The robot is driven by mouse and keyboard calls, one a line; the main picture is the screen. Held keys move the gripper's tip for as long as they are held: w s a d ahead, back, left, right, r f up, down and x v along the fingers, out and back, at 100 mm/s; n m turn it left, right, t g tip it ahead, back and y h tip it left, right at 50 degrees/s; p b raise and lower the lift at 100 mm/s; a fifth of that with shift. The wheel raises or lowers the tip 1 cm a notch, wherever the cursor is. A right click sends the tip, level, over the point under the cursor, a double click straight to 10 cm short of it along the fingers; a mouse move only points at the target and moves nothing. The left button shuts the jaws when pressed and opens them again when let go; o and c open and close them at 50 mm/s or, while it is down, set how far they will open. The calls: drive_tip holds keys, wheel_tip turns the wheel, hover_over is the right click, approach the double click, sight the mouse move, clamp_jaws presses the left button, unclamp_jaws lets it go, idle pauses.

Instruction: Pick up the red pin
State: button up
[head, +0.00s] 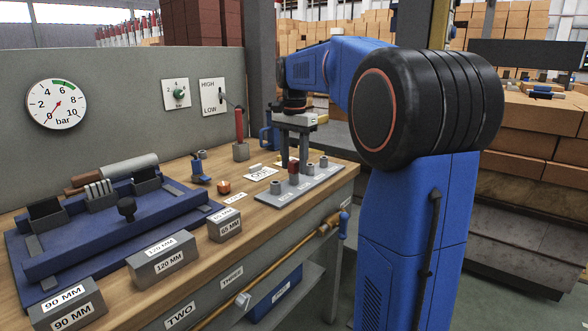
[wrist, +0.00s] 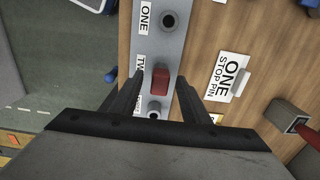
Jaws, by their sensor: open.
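The red pin (wrist: 160,81) stands in the grey strip (wrist: 166,47) beside the label that reads TWO, partly covered in the wrist view. It also shows in the head view (head: 293,167), just below my gripper (head: 293,160). My gripper is open and points down over the strip. In the wrist view its two dark fingers (wrist: 158,92) lie to the left and right of the red pin, with a gap on each side. I cannot tell how far the fingertips are above the strip.
Grey posts (head: 310,169) stand along the strip near the pin. A card reading ONE STOP PIN (wrist: 229,77) lies to the right. A red-handled tool (head: 240,124) stands upright in a block behind. A blue fixture (head: 100,215) and grey gauge blocks (head: 162,262) fill the left bench.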

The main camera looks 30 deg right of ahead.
drive_tip(key=shift+f, duration=0.2)
clamp_jaws()
drive_tip(key=shift+r, duration=0.1)
